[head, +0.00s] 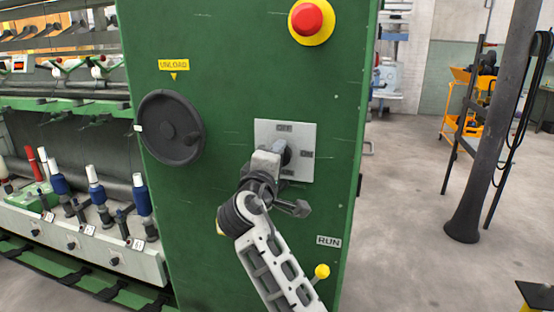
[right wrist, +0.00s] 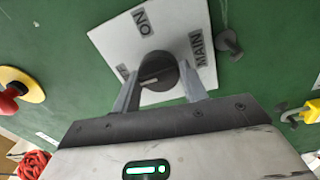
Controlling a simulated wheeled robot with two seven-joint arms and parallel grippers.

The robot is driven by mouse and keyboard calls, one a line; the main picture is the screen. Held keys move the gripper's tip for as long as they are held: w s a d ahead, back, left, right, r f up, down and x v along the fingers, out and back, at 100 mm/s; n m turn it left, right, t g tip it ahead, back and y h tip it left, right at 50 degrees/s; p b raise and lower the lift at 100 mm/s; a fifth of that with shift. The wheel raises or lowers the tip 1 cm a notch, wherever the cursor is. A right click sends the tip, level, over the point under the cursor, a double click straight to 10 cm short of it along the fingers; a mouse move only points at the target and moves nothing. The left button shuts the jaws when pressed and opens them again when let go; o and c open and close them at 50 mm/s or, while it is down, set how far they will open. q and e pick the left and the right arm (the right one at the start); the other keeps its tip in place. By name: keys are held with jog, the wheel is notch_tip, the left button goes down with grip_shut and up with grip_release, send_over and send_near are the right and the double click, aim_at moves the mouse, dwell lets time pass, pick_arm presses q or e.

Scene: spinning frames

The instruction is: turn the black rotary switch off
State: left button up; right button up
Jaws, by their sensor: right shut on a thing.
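The black rotary switch (right wrist: 157,70) sits on a light square plate (right wrist: 188,28) in the right wrist view. The plate (head: 306,135) also shows on the green cabinet in the head view, with OFF at its top and ON at its right. My right gripper (right wrist: 160,84) has one finger on each side of the switch knob and is shut on it. In the head view my right gripper (head: 277,155) covers most of the knob. A finger partly hides the label left of the knob in the wrist view. I cannot tell exactly where the knob points. My left gripper is not in view.
A red button (head: 308,17) on a yellow base is above the plate. A black handwheel (head: 170,128) is to its left. A dark protruding handle (head: 293,208) and a yellow-knobbed lever (head: 321,272) are below. Open floor (head: 410,200) lies right of the cabinet.

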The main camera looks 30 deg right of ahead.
dwell(0.3)
jog(key=o, duration=1)
jog(key=shift+c, duration=0.2)
